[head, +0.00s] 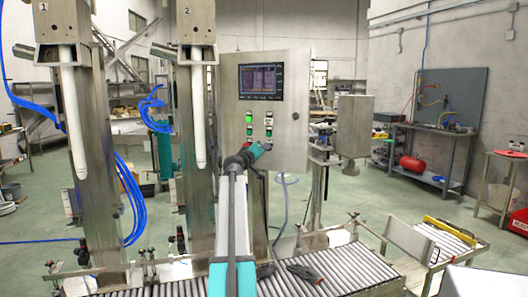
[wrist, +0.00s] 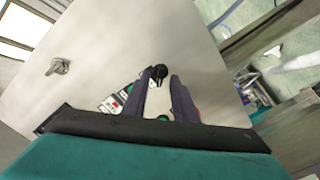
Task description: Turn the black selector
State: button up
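The black selector (wrist: 159,72) is a small dark knob on the grey control panel (wrist: 95,50). In the wrist view it sits between the tips of my gripper's two dark fingers (wrist: 161,79). Pale panel shows between the fingers, so my gripper is open around or just short of the knob; I cannot tell whether a finger touches it. In the head view my gripper (head: 262,149) is at the lower part of the control panel (head: 290,85), below the buttons. It hides the selector there.
Green buttons (head: 249,118) and other controls sit just above my gripper, under a lit screen (head: 261,82). A door latch (head: 296,115) is on the panel's right. Two steel columns stand left of the panel. A roller conveyor (head: 330,268) runs in front.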

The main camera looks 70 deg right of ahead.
jog(key=a, duration=1.2)
jog(key=shift+w+a, duration=0.25)
jog(key=shift+w, duration=0.15)
